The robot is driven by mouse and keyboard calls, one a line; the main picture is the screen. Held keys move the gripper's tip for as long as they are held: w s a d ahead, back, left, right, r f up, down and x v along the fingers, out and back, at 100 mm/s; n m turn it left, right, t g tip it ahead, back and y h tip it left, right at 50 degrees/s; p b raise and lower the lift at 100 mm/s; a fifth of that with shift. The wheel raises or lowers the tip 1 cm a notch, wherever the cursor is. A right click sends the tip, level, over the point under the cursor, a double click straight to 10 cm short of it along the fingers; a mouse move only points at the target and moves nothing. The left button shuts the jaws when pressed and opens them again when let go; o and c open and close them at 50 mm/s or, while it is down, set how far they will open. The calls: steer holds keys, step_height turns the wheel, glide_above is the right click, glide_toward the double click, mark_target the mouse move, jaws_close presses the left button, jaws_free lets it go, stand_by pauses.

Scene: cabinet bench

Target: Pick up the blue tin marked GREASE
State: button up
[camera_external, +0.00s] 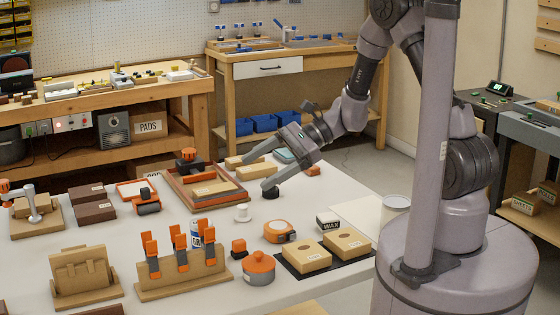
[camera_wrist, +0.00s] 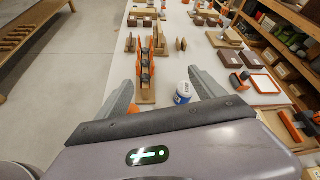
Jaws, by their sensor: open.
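A small blue-and-white tin (camera_external: 196,233) stands on the white bench, partly hidden behind a wooden rack of orange clamps; its lettering is too small to read. In the wrist view a blue tin with a white top (camera_wrist: 183,93) shows between the fingers, nearer the right one. My gripper (camera_external: 259,171) is open and empty, raised above the bench behind and to the right of the tin, its fingers pointing left. Both fingers also show in the wrist view (camera_wrist: 160,76).
The clamp rack (camera_external: 183,272) stands close to the tin. An orange-edged wooden tray (camera_external: 176,198) lies behind.

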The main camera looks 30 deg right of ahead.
mark_target(193, 233)
steer(key=w+f+m+t, duration=0.2)
steer(key=w+f+m, duration=0.1)
steer(key=f, duration=0.3)
steer(key=w+f+m+t, duration=0.2)
steer(key=w+f+m, duration=0.2)
steer(key=f, duration=0.3)
steer(key=b+x, duration=0.1)
steer(key=x, duration=0.4)
steer(key=b+x, duration=0.2)
steer(key=x, duration=0.4)
steer(key=s+f+b+x, duration=0.1)
steer(key=b+x, duration=0.1)
steer(key=x, duration=0.3)
steer(key=shift+a+f, duration=0.1)
steer(key=shift+a, duration=0.1)
steer(key=shift+w+a, duration=0.1)
steer(key=shift+a, duration=0.15)
steer(key=c, duration=1.7)
